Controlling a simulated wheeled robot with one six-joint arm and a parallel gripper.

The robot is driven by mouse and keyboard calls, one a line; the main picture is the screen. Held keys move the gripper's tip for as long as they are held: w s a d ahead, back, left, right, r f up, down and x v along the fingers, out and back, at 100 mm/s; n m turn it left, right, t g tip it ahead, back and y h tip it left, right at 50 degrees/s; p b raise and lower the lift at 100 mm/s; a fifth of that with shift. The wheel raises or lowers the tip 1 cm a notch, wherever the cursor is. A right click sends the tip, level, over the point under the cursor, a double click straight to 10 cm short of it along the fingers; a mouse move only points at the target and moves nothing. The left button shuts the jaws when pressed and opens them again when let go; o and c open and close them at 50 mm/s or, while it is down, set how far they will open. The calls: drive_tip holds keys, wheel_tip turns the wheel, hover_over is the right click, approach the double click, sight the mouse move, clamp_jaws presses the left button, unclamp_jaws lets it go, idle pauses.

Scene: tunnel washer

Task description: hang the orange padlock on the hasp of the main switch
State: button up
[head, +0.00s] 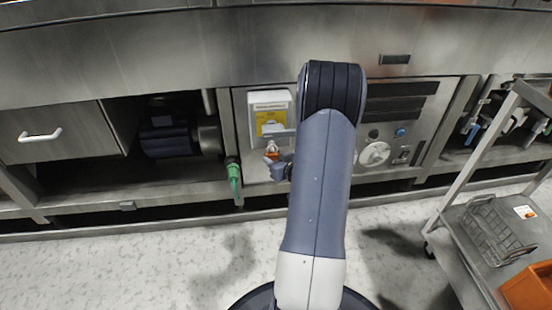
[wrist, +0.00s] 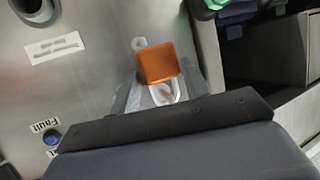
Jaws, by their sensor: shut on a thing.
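The orange padlock (wrist: 157,62) is in my gripper (wrist: 160,92), which is shut on it. In the wrist view its orange body shows beyond the fingertips, and a pale loop, perhaps its shackle, lies between the grey fingers. In the head view the padlock (head: 272,150) shows just below the white box, with my gripper (head: 275,164) beside it. A pale round dial (head: 374,153), perhaps the main switch, is on the panel to the right of my arm, apart from the padlock. I cannot make out the hasp.
A white box with a yellow label (head: 270,112) is on the steel panel. A green hose fitting (head: 233,172) is left of my gripper. A blue button (wrist: 52,138) sits by a "Fault" label. A trolley with a wire basket (head: 495,230) and orange bin (head: 530,287) stands right.

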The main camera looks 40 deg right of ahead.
drive_tip(key=o, duration=1.1)
drive_tip(key=shift+s, duration=0.1)
drive_tip(key=p+v, duration=0.3)
drive_tip(key=v, duration=0.7)
drive_tip(key=shift+s, duration=0.3)
drive_tip(key=shift+w+r, duration=0.1)
drive_tip(key=shift+w, duration=0.05)
drive_tip(key=x, duration=0.3)
drive_tip(key=b+x, duration=0.1)
drive_tip(key=x, duration=0.2)
drive_tip(key=b+x, duration=0.1)
drive_tip(key=x, duration=0.3)
drive_tip(key=shift+w+a+r, duration=0.1)
drive_tip(key=shift+w+r, duration=0.05)
drive_tip(key=shift+r, duration=0.1)
drive_tip(key=shift+s+a+r, duration=0.15)
drive_tip(key=shift+s+r, duration=0.05)
drive_tip(key=shift+s, duration=0.1)
